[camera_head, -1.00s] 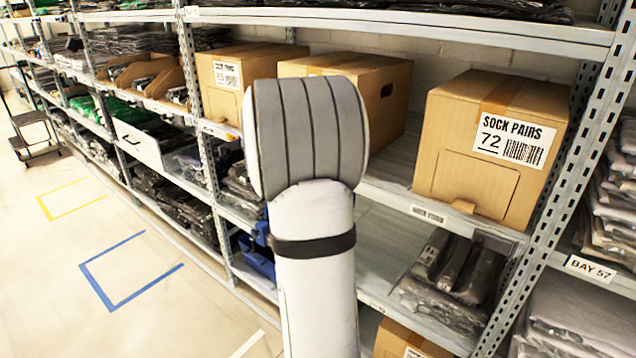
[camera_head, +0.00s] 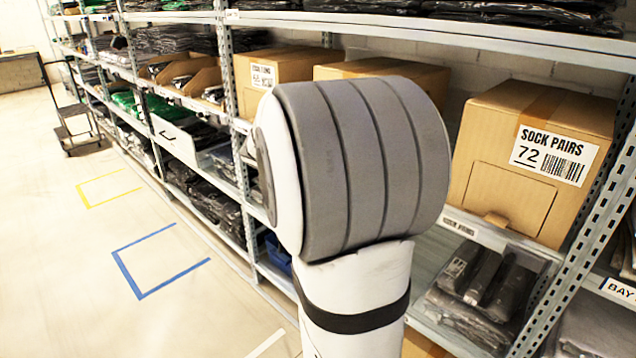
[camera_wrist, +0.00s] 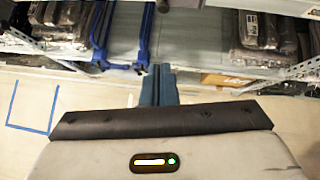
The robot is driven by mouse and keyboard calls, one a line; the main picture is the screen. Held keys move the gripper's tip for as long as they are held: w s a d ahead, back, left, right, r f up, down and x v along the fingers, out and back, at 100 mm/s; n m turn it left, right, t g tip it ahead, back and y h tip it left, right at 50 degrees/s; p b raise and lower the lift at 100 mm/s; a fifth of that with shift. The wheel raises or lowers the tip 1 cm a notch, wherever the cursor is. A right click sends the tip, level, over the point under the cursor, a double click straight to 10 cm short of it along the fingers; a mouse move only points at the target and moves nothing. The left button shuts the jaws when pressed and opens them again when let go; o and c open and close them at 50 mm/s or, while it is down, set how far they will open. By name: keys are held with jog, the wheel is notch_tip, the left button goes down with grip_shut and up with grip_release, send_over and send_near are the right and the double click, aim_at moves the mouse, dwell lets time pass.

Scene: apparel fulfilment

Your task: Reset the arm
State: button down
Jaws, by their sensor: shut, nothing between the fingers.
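My arm (camera_head: 355,170) rises in front of the shelving in the head view, its thick grey joint covering part of the boxes behind. My gripper is hidden in the head view. In the wrist view my gripper (camera_wrist: 159,85) is shut and empty, its two dark blue fingers together. The fingertips point toward the lower shelves and appear to touch nothing.
A sock-pairs box (camera_head: 535,160) stands on the shelf at right, with bagged garments (camera_head: 485,290) below it. Shelving runs along the right. A cart (camera_head: 72,125) stands far left. The aisle floor, with blue (camera_head: 150,230) and yellow tape outlines, is clear.

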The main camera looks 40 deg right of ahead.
dwell(0.4)
jog(key=w+a+r+n+t+y+p, duration=0.2)
jog(key=w+a+r+n+t, duration=0.55)
jog(key=n, duration=0.75)
jog(key=s+a+r+n+t+y+p, duration=0.15)
jog(key=a+n+y, duration=0.35)
jog(key=a+n, duration=0.55)
jog(key=s+a+f+n+g+y+p, duration=0.1)
jog(key=s+a+f+n+g+y, duration=0.4)
jog(key=s+a+n, duration=1)
jog(key=s+d+f+n+g+h+p, duration=0.1)
jog(key=s+d+f+n+g+h, duration=0.2)
jog(key=s+n, duration=0.6)
notch_tip(320, 180, down, 2)
jog(key=shift+d+f+n+g, duration=0.15)
jog(key=shift+d+n+g, duration=0.2)
jog(key=shift+d+g, duration=0.6)
jog(key=shift+s+d+t, duration=0.1)
jog(key=shift+d+t, duration=0.1)
jog(key=shift+t, duration=0.05)
